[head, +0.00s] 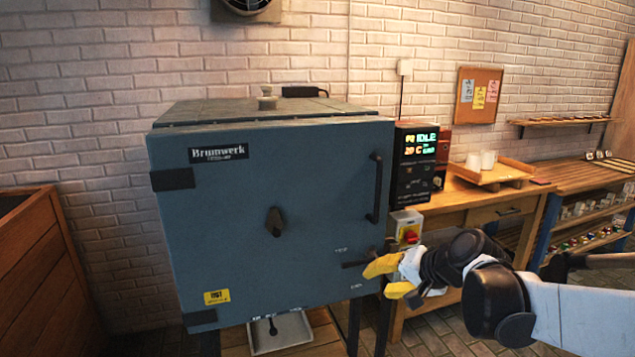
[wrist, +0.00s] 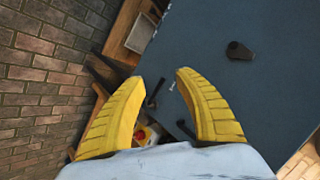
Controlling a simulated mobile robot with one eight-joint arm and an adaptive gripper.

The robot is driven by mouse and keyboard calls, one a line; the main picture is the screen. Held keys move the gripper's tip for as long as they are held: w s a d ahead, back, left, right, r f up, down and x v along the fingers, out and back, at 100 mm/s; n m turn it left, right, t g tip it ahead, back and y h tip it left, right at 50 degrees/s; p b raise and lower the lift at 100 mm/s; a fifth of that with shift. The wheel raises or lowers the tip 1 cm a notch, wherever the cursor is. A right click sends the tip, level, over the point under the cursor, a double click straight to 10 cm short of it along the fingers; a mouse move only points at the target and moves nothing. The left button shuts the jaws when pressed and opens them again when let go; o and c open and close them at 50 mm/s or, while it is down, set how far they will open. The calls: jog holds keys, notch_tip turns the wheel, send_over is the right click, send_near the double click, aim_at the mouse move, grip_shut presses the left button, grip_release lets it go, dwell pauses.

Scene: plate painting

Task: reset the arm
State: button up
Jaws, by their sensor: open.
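My gripper (head: 379,280) has two yellow fingers and reaches in from the right in the head view. It is in front of the lower right corner of a blue-grey kiln (head: 230,225). In the wrist view my gripper (wrist: 160,78) has its fingers spread apart with nothing held between them. A dark lever (head: 354,264) on the kiln door is close to the fingertips in the head view. I cannot tell whether they touch. The kiln door looks shut, with a vertical black handle (head: 375,188) above my gripper.
A control box (head: 415,165) reading IDLE stands right of the kiln. A switch box (head: 406,228) with a red knob is below it. A wooden bench (head: 465,205) holds a tray (head: 500,175) with white cups. A wooden crate (head: 45,270) stands at left. Shelves (head: 590,210) are at right.

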jog(key=s+d+f+n+h, duration=0.1)
jog(key=s+d+n+h, duration=0.1)
jog(key=s, duration=1)
jog(key=s+d+f+n+h, duration=0.1)
jog(key=s+d+n+h, duration=0.1)
jog(key=s, duration=1)
jog(key=shift+s+d+f+n+g+h, duration=0.2)
jog(key=shift+d+n+g+h, duration=0.2)
jog(key=shift+n+h, duration=0.3)
jog(key=shift+w+a, duration=0.1)
